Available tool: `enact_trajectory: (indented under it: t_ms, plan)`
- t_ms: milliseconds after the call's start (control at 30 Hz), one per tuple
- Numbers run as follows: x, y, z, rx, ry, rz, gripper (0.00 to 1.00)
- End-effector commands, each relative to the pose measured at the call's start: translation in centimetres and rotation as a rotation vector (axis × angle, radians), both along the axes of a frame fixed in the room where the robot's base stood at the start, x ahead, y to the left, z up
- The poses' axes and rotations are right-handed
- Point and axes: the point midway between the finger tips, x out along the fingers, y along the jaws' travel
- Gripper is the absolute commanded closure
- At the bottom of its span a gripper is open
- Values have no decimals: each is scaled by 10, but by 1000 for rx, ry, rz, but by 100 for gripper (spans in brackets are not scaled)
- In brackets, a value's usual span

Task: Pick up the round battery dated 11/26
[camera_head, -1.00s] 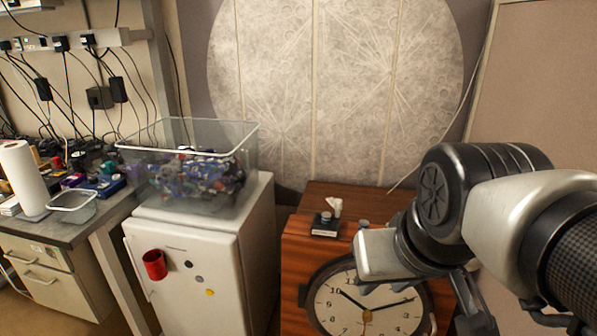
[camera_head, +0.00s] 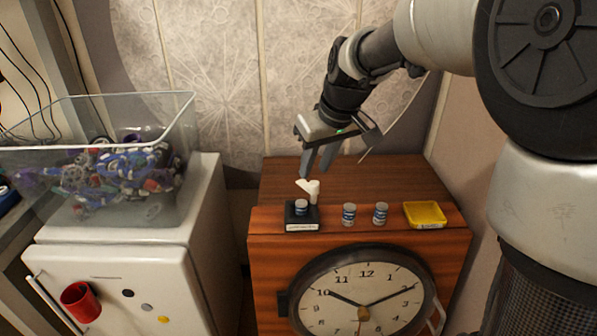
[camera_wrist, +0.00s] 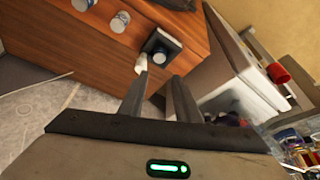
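Three small round batteries with blue and white labels stand on a wooden cabinet; their dates are too small to read. One battery (camera_head: 302,206) sits on a small black stand (camera_head: 289,219); a middle battery (camera_head: 348,214) and a right battery (camera_head: 380,213) stand directly on the wood. The wrist view also shows the stand battery (camera_wrist: 159,56), the middle one (camera_wrist: 119,21) and the right one (camera_wrist: 83,4). My gripper (camera_head: 316,172) hangs above and behind the stand, fingers apart and empty. In the wrist view its fingertips (camera_wrist: 160,79) are just short of the stand.
A white angled piece (camera_head: 314,190) stands just behind the stand, close to my fingers. A yellow tray (camera_head: 425,206) lies right of the batteries. A clock (camera_head: 345,260) is on the cabinet front (camera_head: 265,235). A clear bin (camera_head: 170,115) sits on the white fridge (camera_head: 205,215) at left.

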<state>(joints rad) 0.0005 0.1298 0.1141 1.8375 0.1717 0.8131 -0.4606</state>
Motion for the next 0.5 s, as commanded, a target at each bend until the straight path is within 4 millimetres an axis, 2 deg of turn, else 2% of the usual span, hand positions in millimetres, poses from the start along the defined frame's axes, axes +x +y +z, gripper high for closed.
enact_trajectory:
  t_ms: [33,300,500]
  plan:
    - [2,2,-14,0,6,2,70]
    - [22,12,-69,-1,5,0,70]
    - [32,17,-93,-1,3,0,70]
